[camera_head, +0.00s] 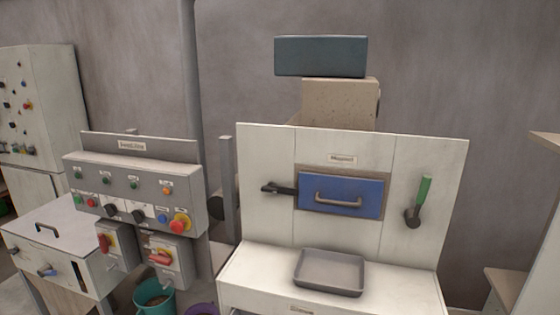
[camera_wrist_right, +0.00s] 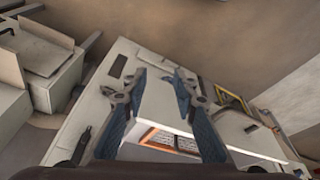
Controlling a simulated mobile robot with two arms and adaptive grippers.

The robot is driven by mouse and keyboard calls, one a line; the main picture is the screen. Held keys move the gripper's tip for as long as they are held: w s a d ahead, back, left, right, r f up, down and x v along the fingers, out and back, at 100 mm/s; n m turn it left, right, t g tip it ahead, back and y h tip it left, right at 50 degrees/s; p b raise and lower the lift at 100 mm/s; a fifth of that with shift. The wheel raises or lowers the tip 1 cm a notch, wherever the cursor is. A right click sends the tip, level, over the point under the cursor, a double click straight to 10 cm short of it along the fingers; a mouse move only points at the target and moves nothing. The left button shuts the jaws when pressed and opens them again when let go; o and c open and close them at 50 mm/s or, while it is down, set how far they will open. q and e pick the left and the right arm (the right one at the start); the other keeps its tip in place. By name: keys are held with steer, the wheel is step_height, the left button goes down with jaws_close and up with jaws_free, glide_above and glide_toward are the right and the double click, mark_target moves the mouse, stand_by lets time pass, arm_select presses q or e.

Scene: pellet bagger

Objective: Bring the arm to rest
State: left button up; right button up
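My right gripper (camera_wrist_right: 161,85) shows in the right wrist view, its two dark fingers with blue pads spread apart. It looks open, with nothing clearly held between the fingers. Behind and below it is a white cabinet-like surface with an orange-framed panel (camera_wrist_right: 172,141). Neither arm shows in the head view, and my left gripper is not in either view.
A grey control panel (camera_head: 133,187) with buttons and switches stands left. A teal bucket (camera_head: 154,297) is below.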

steer(key=s+f+g+b, duration=0.1)
steer(key=s+f+b, duration=0.1)
steer(key=f, duration=1.2)
steer(key=s+f+b, duration=0.2)
steer(key=f+b, duration=0.1)
steer(key=f, duration=1.2)
steer(key=s+d+f+g+b, duration=0.1)
steer(key=s+d+f+b, duration=0.2)
steer(key=s+f, duration=1.3)
steer(key=shift+d+f+b, duration=0.15)
steer(key=shift+f+b, duration=0.2)
steer(key=shift+f, duration=0.5)
